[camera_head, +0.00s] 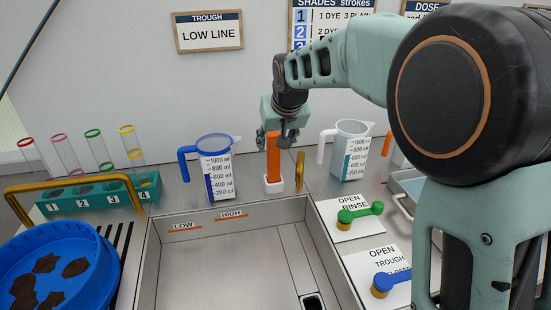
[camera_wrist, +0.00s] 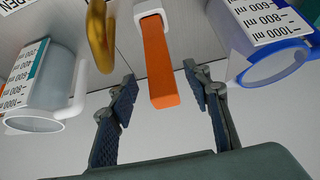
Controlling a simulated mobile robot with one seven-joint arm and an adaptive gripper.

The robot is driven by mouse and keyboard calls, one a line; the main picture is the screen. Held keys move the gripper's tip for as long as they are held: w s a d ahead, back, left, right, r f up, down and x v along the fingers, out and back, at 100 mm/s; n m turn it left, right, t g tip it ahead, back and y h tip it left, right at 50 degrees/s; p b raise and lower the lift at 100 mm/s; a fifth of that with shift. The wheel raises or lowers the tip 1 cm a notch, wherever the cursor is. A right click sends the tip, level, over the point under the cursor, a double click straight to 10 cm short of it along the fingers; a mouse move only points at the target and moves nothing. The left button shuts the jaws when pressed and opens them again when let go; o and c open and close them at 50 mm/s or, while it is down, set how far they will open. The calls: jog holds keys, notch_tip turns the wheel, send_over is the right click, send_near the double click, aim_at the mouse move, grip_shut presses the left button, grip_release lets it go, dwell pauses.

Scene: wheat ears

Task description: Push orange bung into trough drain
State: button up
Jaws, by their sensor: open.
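The orange bung (camera_head: 273,158) is a tall orange block standing upright in a small white holder (camera_head: 273,185) behind the trough's back edge. My gripper (camera_head: 281,138) is open at the bung's upper end. In the wrist view the bung (camera_wrist: 160,62) lies between the spread fingers of my gripper (camera_wrist: 161,86), with gaps on both sides. The steel trough (camera_head: 215,268) is empty, with LOW and HIGH marks on its back wall. The drain (camera_head: 312,302) is a dark square opening in its floor, cut off by the bottom edge of the view.
A blue-rimmed jug (camera_head: 215,170) stands left of the bung and a white jug (camera_head: 350,152) right of it. A brass handle (camera_head: 300,170) rises close beside the bung. Green (camera_head: 360,213) and blue (camera_head: 392,282) valve levers are at right. A tube rack (camera_head: 85,200) and blue basin (camera_head: 60,265) are left.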

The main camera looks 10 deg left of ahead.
aim_at(273, 143)
jog(key=shift+w+r+p+x, duration=0.1)
jog(key=shift+w+p+x, duration=0.05)
jog(key=shift+x, duration=1.2)
jog(key=shift+w+r+p+x, duration=0.1)
jog(key=shift+w+p+x, duration=0.05)
jog(key=shift+x, duration=1.25)
jog(key=shift+a, duration=0.1)
grip_shut()
jog(key=shift+r, duration=0.15)
jog(key=shift+r, duration=0.55)
jog(key=v, duration=0.9)
jog(key=shift+w, duration=0.1)
jog(key=s+d+r+b, duration=0.1)
jog(key=s+d+r, duration=0.3)
jog(key=s, duration=0.4)
jog(key=shift+d+r+b, duration=0.2)
jog(key=shift+b, duration=0.1)
jog(key=shift+s, duration=0.2)
